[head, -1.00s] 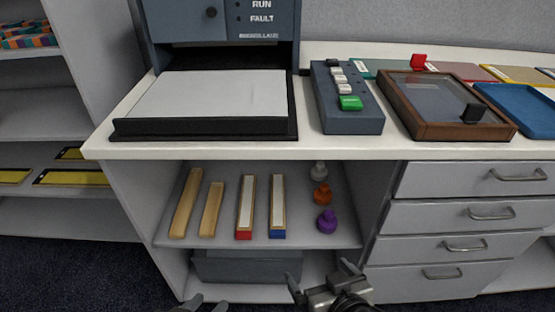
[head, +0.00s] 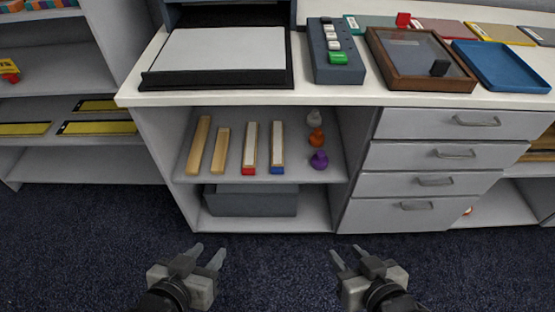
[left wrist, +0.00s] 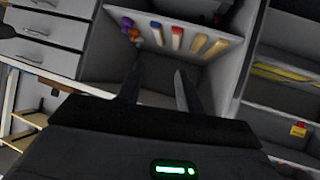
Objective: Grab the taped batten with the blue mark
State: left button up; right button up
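The batten with the blue end (head: 277,148) lies on the upper shelf of the open cabinet, a white strip along its top and the blue mark at its near end. It also shows in the left wrist view (left wrist: 157,33). Just left of it lies a similar batten with a red end (head: 250,148). Two plain wooden battens (head: 199,146) (head: 220,151) lie further left. My left gripper (head: 207,254) is open and empty, in front of and below the shelf. My right gripper (head: 352,257) is open and empty, to the right at similar height.
Grey, orange and purple knobbed pieces (head: 318,159) stand right of the battens. A dark grey box (head: 250,201) sits on the lower shelf. Drawers with handles (head: 425,181) flank the opening on the right. The counter (head: 340,96) overhangs above; the carpet in front is clear.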

aim_at(276, 168)
jog(key=z, duration=0.1)
jog(key=k, duration=0.65)
jog(key=u, duration=0.75)
jog(key=i, duration=1.65)
jog(key=z, duration=0.2)
